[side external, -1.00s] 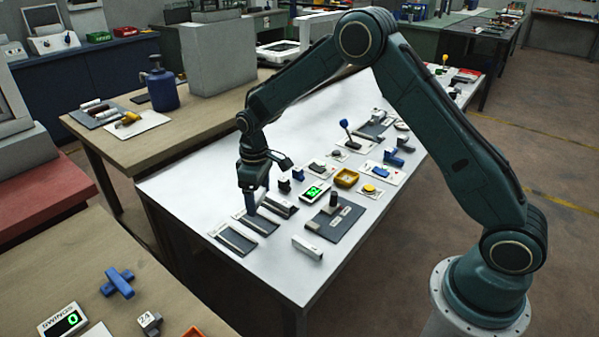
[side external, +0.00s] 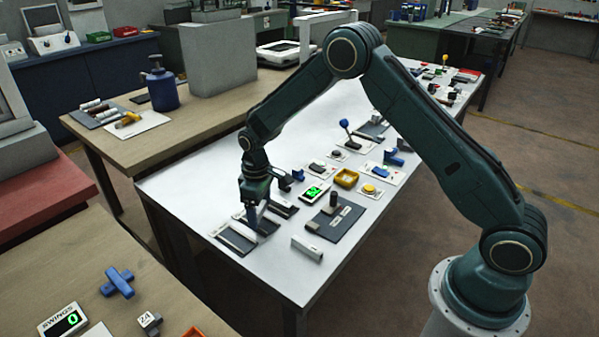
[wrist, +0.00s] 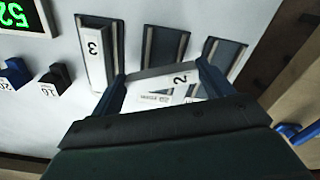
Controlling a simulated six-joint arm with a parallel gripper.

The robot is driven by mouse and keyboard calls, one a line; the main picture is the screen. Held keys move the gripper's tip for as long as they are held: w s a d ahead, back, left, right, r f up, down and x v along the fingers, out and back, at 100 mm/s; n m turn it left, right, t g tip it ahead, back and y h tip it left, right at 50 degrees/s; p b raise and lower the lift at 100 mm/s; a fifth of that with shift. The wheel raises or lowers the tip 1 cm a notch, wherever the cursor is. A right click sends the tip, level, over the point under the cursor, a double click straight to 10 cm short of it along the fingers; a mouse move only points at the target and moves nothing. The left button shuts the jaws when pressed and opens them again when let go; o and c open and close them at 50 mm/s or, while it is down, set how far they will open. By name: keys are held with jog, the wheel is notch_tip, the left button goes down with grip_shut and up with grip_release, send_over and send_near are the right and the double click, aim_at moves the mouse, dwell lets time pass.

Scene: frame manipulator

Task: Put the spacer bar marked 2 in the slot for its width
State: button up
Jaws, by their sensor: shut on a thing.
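My gripper (wrist: 161,88) is shut on the spacer bar marked 2 (wrist: 155,78), a pale bar whose label shows between the fingers in the wrist view. In the side view my gripper (side external: 254,222) is over the group of dark slots at the table's near left end. A slot on the left in the wrist view holds a pale bar marked 3 (wrist: 94,52). The middle slot (wrist: 163,45) and the right slot (wrist: 224,55) show no bar in their visible parts. The held bar's underside is hidden, so I cannot tell whether it touches anything.
Small blue and black blocks (wrist: 55,78) lie left of the slots.

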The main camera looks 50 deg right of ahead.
aim_at(260, 210)
jog(key=shift+f, duration=0.55)
jog(key=o, duration=1)
jog(key=shift+o, duration=0.2)
jog(key=shift+r, duration=0.15)
notch_tip(260, 210, up, 13)
dwell(0.4)
